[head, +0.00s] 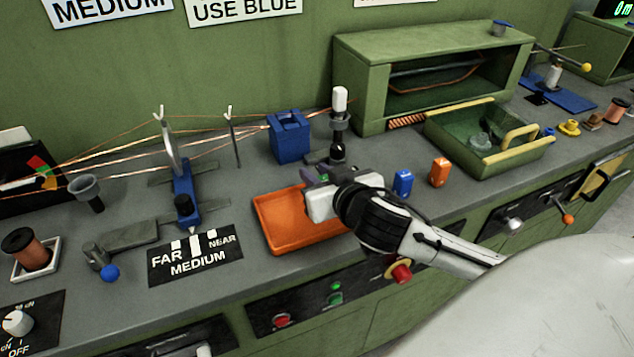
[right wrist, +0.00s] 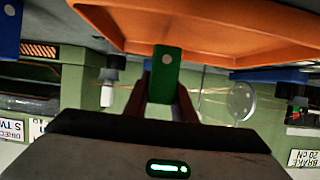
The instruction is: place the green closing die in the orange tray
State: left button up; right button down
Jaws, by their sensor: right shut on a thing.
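The green closing die (right wrist: 166,72), a small block with a white dot on its face, is between the fingers of my right gripper (right wrist: 166,105) in the right wrist view. In the head view my right gripper (head: 316,176) is at the back right part of the orange tray (head: 272,226), and the die is mostly hidden there. The tray is shallow, and its visible floor looks empty. In the right wrist view the orange tray (right wrist: 230,28) spans the top, and the die overlaps its edge. I cannot tell whether they touch. My left gripper is not in view.
A blue block (head: 403,182) and an orange block (head: 439,172) stand right of my gripper. A black post with a white top (head: 339,115) rises close behind it. A blue box (head: 289,138) stands behind the tray. A green bin (head: 480,150) is farther right.

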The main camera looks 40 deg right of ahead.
jog(key=shift+f, duration=0.9)
jog(key=shift+f, duration=0.1)
jog(key=c, duration=1.5)
grip_release()
jog(key=shift+f, duration=0.1)
jog(key=shift+s+a+r, duration=0.1)
jog(key=shift+s+r, duration=0.1)
jog(key=shift+r, duration=0.05)
jog(key=v, duration=0.8)
jog(key=shift+s+r+p, duration=0.1)
jog(key=shift+s+p, duration=0.2)
jog(key=shift+s, duration=0.05)
jog(key=shift+p+v, duration=0.95)
jog(key=shift+p, duration=0.25)
jog(key=shift+s+a+r+p, duration=0.15)
jog(key=shift+s+a+p, duration=0.05)
jog(key=shift+s+p, duration=0.25)
